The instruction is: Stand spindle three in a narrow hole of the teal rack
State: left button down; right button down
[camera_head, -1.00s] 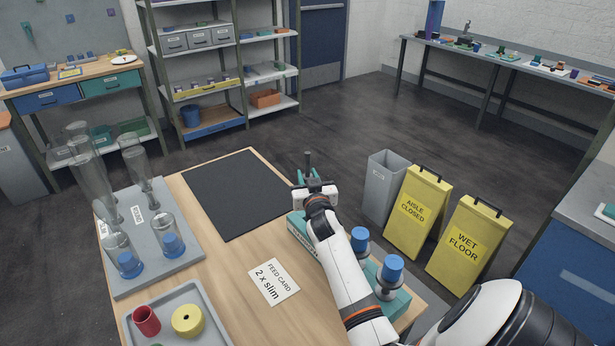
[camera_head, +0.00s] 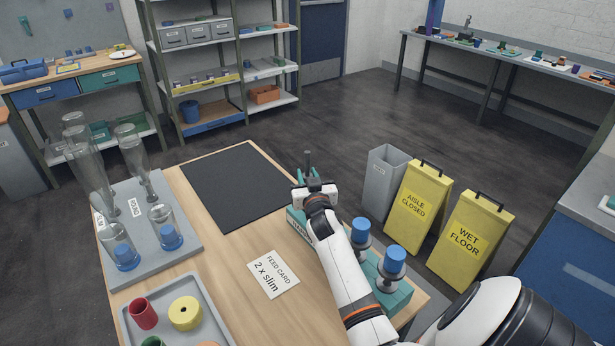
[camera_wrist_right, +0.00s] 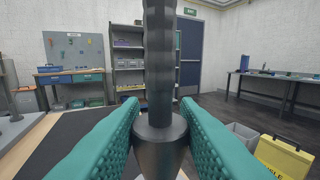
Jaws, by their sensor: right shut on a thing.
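My right gripper (camera_head: 310,182) is shut on a dark spindle (camera_head: 308,159), held upright above the far end of the teal rack. The right wrist view shows the spindle's dark shaft and wider collar (camera_wrist_right: 160,135) between the teal finger pads. Which number the spindle bears cannot be read. The teal rack (camera_head: 398,302) lies along the table's right edge, partly hidden by my right arm. Two blue-topped spindles (camera_head: 360,232) (camera_head: 394,262) stand in its near part. Its holes under my gripper are hidden. My left gripper is out of view.
A grey board (camera_head: 185,246) with clear glass vessels stands at left. A grey tray (camera_head: 128,318) holds a red and a yellow piece. A black mat (camera_head: 235,190) and a feed card reading "2 x slim" (camera_head: 273,274) lie on the table. Yellow signs (camera_head: 413,208) stand beyond the right edge.

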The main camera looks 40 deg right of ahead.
jog(key=shift+f+b, duration=0.95)
jog(key=shift+f, duration=0.15)
jog(key=shift+f+b, duration=1.15)
jog(key=shift+f, duration=0.2)
jog(key=shift+f, duration=0.15)
jog(key=shift+f, duration=0.25)
